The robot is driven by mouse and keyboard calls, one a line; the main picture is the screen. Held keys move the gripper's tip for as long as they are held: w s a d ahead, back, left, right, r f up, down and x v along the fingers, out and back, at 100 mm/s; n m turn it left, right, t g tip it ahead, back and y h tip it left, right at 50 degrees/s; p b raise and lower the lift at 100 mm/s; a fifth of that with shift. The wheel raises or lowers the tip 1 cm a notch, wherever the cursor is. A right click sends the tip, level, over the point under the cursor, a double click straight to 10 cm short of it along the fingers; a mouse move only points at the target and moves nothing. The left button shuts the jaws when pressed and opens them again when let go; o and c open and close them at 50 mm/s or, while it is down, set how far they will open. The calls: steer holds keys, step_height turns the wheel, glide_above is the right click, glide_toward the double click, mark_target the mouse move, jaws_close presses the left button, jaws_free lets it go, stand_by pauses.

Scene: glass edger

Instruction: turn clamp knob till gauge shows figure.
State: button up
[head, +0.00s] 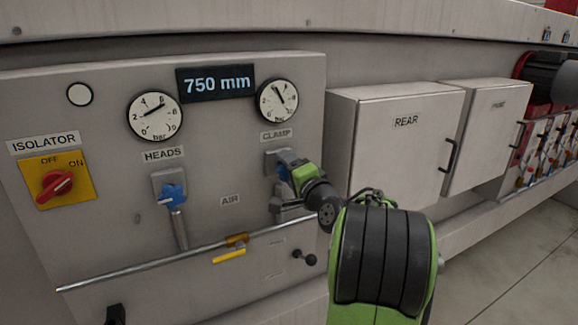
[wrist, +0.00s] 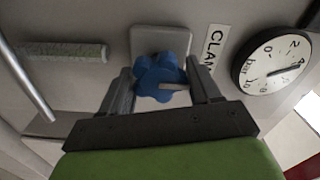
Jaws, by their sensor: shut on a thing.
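The blue clamp knob (wrist: 160,76) sits on its grey plate below the CLAMP label (head: 276,135). My gripper (wrist: 164,88) is shut on the knob, one finger on each side of it in the wrist view. In the head view my gripper (head: 284,170) hides most of the knob. The clamp gauge (head: 278,100) is above the label; its needle points up and slightly left, around the 4. The gauge also shows at the right of the wrist view (wrist: 270,68), turned on its side.
The HEADS knob (head: 172,196) and its gauge (head: 155,115) are to the left. A display (head: 216,83) reads 750 mm. A red isolator switch (head: 56,186) is far left. A metal rail (head: 170,262) crosses below the knobs. The REAR box (head: 400,140) juts out at the right.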

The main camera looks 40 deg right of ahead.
steer(key=m+p, duration=0.2)
steer(key=m, duration=0.3)
steer(key=shift+f+m, duration=0.15)
steer(key=shift+m, duration=0.15)
stand_by(0.5)
steer(key=o, duration=1)
steer(key=shift+c, duration=0.2)
steer(key=shift+s, duration=0.1)
steer(key=b+v, duration=0.3)
steer(key=v, duration=1.2)
steer(key=shift+s, duration=0.35)
steer(key=shift+a, duration=0.2)
